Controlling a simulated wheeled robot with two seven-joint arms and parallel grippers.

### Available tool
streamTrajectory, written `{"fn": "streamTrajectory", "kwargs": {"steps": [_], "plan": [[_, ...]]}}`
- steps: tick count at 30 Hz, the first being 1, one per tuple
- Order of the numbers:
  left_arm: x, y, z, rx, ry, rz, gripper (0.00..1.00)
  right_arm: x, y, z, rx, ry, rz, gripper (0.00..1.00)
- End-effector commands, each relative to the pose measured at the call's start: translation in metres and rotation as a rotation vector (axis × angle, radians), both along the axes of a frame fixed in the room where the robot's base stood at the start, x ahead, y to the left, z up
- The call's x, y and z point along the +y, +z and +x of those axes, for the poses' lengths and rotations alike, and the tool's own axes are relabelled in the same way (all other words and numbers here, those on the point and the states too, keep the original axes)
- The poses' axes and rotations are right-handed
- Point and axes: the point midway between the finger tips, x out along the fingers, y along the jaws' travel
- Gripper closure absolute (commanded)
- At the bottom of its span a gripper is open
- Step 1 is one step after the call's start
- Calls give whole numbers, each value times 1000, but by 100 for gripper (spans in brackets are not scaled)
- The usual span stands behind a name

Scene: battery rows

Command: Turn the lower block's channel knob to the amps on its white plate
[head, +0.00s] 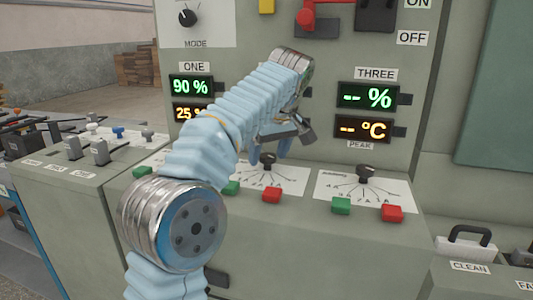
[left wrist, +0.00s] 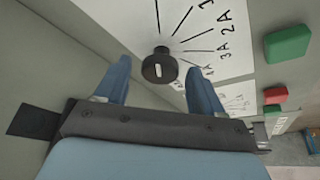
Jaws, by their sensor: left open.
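My left gripper (head: 270,152) is open over the middle white plate (head: 245,172) of the lower panel. The black channel knob (head: 268,158) on that plate sits between its blue fingers. In the left wrist view the knob (left wrist: 160,67) lies between the fingertips (left wrist: 158,78), with a visible gap on each side. It bears a short white mark. The plate (left wrist: 215,20) has printed lines with amp labels such as 1A, 2A and 3A. The exact setting is hard to read. My right gripper is out of view.
Green (head: 230,187) and red (head: 271,194) buttons sit below the plate. A neighbouring knob (head: 365,172) stands on another white plate to the right. Displays under ONE (head: 192,87) and THREE (head: 366,97) are above. My left arm hides the panel between them.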

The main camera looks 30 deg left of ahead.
Motion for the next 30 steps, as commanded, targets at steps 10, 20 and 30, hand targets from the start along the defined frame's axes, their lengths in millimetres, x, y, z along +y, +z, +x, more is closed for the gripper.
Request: {"fn": "streamTrajectory", "kwargs": {"steps": [10,20,30], "plan": [[0,0,0,0,0,0,76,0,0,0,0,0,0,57],[1,1,-1,0,-26,-1,86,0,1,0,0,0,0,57],[2,2,-2,-1,-224,-1,86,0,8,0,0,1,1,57]]}}
